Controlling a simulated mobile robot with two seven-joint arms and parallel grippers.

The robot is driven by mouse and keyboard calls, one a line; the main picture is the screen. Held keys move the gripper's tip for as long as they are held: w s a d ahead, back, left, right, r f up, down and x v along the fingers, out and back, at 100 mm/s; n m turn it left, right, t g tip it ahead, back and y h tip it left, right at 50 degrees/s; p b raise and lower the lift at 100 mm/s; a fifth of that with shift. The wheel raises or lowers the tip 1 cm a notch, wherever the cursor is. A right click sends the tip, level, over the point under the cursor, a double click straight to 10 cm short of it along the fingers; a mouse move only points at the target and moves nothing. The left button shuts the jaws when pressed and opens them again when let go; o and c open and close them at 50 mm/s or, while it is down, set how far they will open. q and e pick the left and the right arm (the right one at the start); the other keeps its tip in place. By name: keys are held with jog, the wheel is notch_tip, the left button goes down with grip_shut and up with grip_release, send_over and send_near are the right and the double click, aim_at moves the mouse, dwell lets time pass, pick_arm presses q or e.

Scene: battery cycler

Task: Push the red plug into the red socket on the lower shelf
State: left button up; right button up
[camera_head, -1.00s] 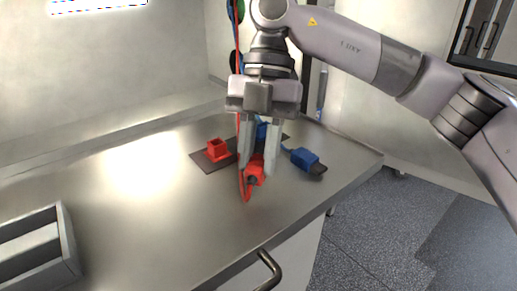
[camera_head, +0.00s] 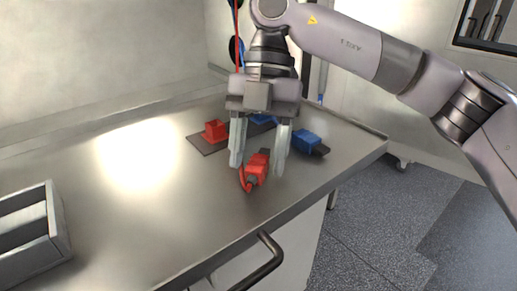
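The red plug (camera_head: 257,167) lies on the metal countertop, with a red cable at its left side. My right gripper (camera_head: 258,170) points down over it, open, with one finger on each side of the plug; gaps show between the fingers and the plug. The red socket (camera_head: 215,131) stands on a dark plate (camera_head: 208,148) behind and left of the plug. The plug is apart from the socket. My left gripper is not in view.
A blue plug (camera_head: 307,142) lies right of my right gripper. A blue socket (camera_head: 262,120) on the dark plate is partly hidden behind the gripper. A grey tray (camera_head: 58,232) stands at front left. The countertop (camera_head: 150,215) between is clear; its front edge is near the plug.

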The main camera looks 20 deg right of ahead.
aim_at(264, 152)
jog(key=v, duration=0.7)
jog(key=shift+r, duration=0.1)
